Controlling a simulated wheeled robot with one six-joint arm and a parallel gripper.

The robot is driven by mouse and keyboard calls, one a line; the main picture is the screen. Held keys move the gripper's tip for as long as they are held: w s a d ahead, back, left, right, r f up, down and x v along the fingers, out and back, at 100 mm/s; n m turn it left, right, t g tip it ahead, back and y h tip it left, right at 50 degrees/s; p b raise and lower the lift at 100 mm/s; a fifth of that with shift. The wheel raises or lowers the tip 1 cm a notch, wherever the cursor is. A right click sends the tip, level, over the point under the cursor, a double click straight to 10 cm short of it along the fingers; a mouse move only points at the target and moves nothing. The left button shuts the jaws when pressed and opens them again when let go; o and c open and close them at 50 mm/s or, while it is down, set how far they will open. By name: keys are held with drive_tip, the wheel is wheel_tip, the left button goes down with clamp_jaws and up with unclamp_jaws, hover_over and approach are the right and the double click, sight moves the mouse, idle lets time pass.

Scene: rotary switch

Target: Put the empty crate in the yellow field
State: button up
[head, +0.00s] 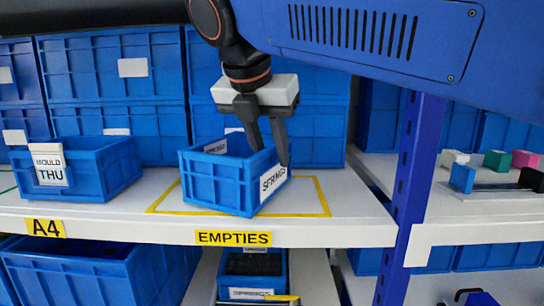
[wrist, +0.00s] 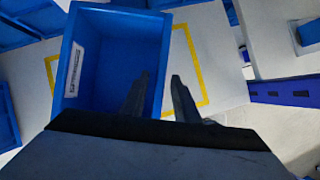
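The blue crate (head: 213,182) with a SPRINGS label stands turned at an angle on the shelf within the yellow-outlined field (head: 316,196). Its front lower corner is at or close to the front yellow line; I cannot tell which. Its inside looks empty in the wrist view (wrist: 105,65). My gripper (head: 268,150) is over the crate's right wall, one finger inside and one outside. In the wrist view the fingers (wrist: 160,85) are apart, with the wall between them and a gap visible on the outer side. The crate hides part of the yellow outline.
A blue crate labelled MOULD THU (head: 105,170) stands to the left on the same shelf. Large blue bins (head: 115,70) line the back. A blue upright post (head: 412,170) stands to the right. An EMPTIES label (head: 233,238) marks the shelf edge.

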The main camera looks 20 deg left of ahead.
drive_tip(key=v, duration=1)
drive_tip(key=shift+s+r, duration=0.2)
drive_tip(key=shift+r, duration=0.15)
